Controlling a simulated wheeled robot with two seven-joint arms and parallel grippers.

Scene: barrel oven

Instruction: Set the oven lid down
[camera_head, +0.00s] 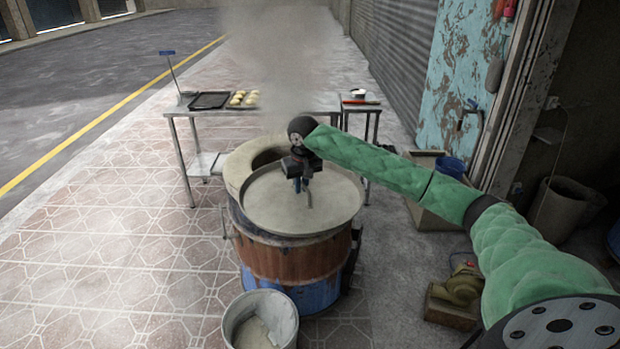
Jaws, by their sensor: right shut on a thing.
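The barrel oven (290,259) stands in the middle of the view, brown above and blue below. The round grey oven lid (270,207) lies over the front part of its top, shifted toward me. The pale rim (237,166) and dark opening show behind the lid, with smoke rising above. My right gripper (308,190) is above the lid, shut on its upright handle. I cannot tell whether the lid rests fully on the oven or hangs just above it. My left gripper is not in view.
A metal table (177,112) behind the oven bears a dark empty tray (209,101) and a tray of dough pieces (243,98). A bucket (261,320) stands in front of the oven. A box with a blue bucket (451,167) is at right. Tiled floor at left is clear.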

